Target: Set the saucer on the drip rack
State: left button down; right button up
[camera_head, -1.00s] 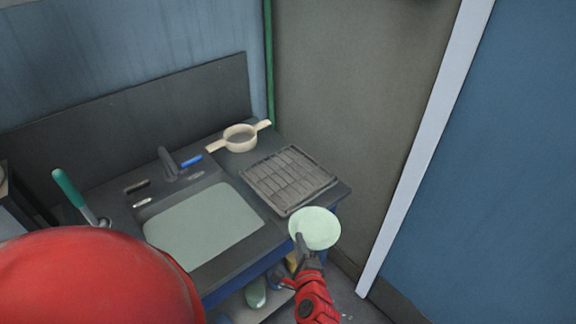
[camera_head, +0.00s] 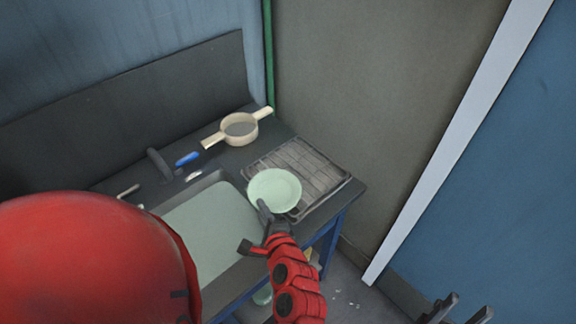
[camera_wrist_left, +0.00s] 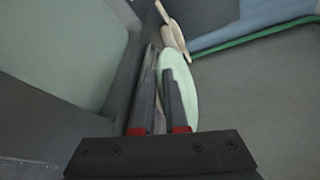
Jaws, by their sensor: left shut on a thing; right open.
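The pale green saucer (camera_head: 276,188) is held by its near rim in my left gripper (camera_head: 265,211). It overlaps the left front part of the drip rack in the head view; I cannot tell whether it touches the rack. The drip rack (camera_head: 318,168) is a grey slatted tray on the counter, right of the sink, partly hidden by the saucer. In the left wrist view the saucer (camera_wrist_left: 181,75) is seen nearly edge-on at the fingers (camera_wrist_left: 161,85). My right gripper (camera_head: 459,308) is open and empty at the bottom right, over the floor.
The sink basin (camera_head: 205,225) lies left of the rack. A beige two-handled strainer (camera_head: 239,129) stands behind it, with a blue item (camera_head: 187,158) and the dark faucet (camera_head: 159,163) to its left. A wall (camera_head: 390,100) rises behind the rack.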

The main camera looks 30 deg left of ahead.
aim_at(281, 178)
pick_arm(q)
jog(key=w+b, duration=0.2)
jog(key=b, duration=0.1)
jog(key=w+f+b, duration=0.1)
jog(key=w+b, duration=0.2)
jog(key=b, duration=0.1)
jog(key=w+b, duration=0.2)
jog(key=b, duration=0.2)
jog(key=shift+w+a+f, duration=0.35)
jog(key=shift+w+a+b, duration=0.2)
jog(key=shift+w+b, duration=0.5)
jog(key=shift+w, duration=0.25)
jog(key=shift+w+r+p, duration=0.55)
jog(key=shift+w+p, duration=0.25)
jog(key=shift+w, duration=0.05)
jog(key=w, duration=0.2)
jog(key=shift+w+f, duration=0.15)
jog(key=shift+w, duration=0.15)
jog(key=shift+w+a+f, duration=0.1)
jog(key=shift+w+f, duration=0.05)
jog(key=shift+w, duration=0.35)
notch_tip(281, 178, down, 3)
jog(key=shift+f+p, duration=0.2)
jog(key=shift+p, duration=0.45)
jog(key=shift+f, duration=0.15)
